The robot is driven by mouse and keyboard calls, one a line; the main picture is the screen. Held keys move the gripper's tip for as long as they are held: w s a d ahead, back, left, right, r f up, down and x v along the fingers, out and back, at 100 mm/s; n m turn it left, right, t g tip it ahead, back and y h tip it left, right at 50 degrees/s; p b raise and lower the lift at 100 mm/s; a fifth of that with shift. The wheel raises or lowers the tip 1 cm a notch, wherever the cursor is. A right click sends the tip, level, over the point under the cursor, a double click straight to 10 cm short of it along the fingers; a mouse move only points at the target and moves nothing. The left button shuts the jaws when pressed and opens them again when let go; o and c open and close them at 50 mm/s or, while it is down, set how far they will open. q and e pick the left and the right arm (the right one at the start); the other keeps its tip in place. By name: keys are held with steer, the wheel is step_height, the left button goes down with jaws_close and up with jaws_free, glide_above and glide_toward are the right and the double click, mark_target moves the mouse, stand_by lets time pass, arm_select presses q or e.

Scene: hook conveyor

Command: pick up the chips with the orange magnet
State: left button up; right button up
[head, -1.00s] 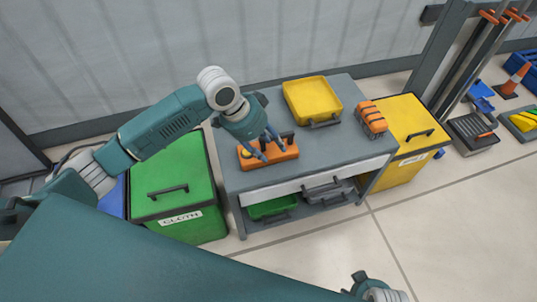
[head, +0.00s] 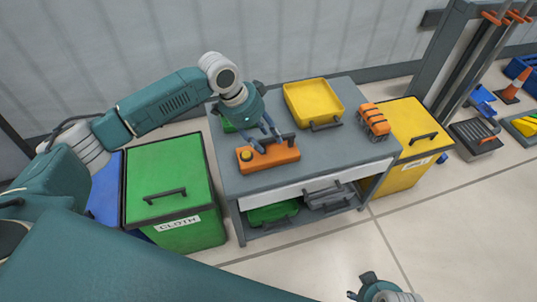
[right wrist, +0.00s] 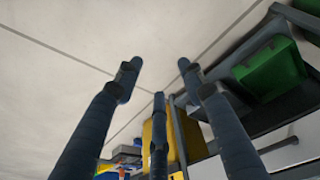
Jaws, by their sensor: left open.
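The orange magnet (head: 270,159) is an orange block with a dark handle and a yellow knob, lying on the grey table top near its front left. My left gripper (head: 269,140) is open just above and behind it, its fingers near the handle; I cannot tell whether they touch. I cannot make out any chips. My right gripper (right wrist: 158,75) is open and empty in the right wrist view, away from the table; part of it shows at the bottom of the head view.
On the table (head: 330,160) are a yellow tray (head: 313,98), an orange slatted thing (head: 374,120) and a green thing (head: 228,126) partly hidden by my left gripper. A green CLOTH bin (head: 168,178) stands left, a yellow bin (head: 416,122) right. Floor in front is clear.

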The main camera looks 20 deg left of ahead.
mark_target(268, 141)
arm_select(q)
steer(key=shift+x, duration=1.5)
arm_select(e)
step_height(268, 141, up, 3)
steer(key=shift+f, duration=0.1)
arm_select(q)
steer(key=shift+c, duration=0.5)
jaws_close()
steer(key=shift+w+r, duration=0.15)
steer(key=shift+r, duration=0.05)
arm_select(e)
steer(key=shift+w, duration=0.1)
